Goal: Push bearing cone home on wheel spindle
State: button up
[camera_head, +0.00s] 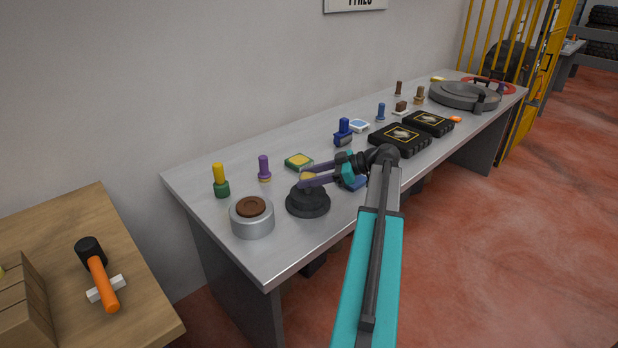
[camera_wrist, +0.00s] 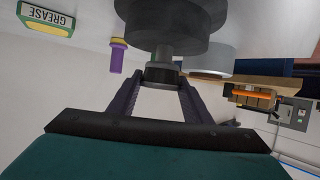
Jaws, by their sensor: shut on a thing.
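The wheel spindle (camera_head: 308,204) is a dark stepped hub standing upright on the bench, near its front edge. In the wrist view its wide round body (camera_wrist: 165,22) fills the top middle, with a narrower neck below. My gripper (camera_head: 302,178) is at the spindle's upper end, its purple fingers on either side. In the wrist view my gripper (camera_wrist: 162,84) is shut on a dark ring, which I take as the bearing cone (camera_wrist: 162,76), in line with the neck. The fingers partly hide the cone; I cannot tell how far down it sits.
A silver drum with a brown centre (camera_head: 252,217) stands close left of the spindle. A grease tin (camera_head: 299,161) and a purple-handled tool (camera_head: 264,167) are behind. Black cases (camera_head: 400,139) lie to the right. A mallet (camera_head: 97,272) lies on the wooden table.

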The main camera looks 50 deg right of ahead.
jog(key=shift+f+b, duration=0.8)
jog(key=shift+f, duration=0.3)
jog(key=o, duration=1.6)
jog(key=shift+s, duration=0.1)
jog(key=b+v, duration=0.1)
jog(key=v, duration=1.2)
jog(key=shift+s+d+r, duration=0.1)
jog(key=shift+s+d, duration=0.15)
jog(key=shift+s, duration=0.15)
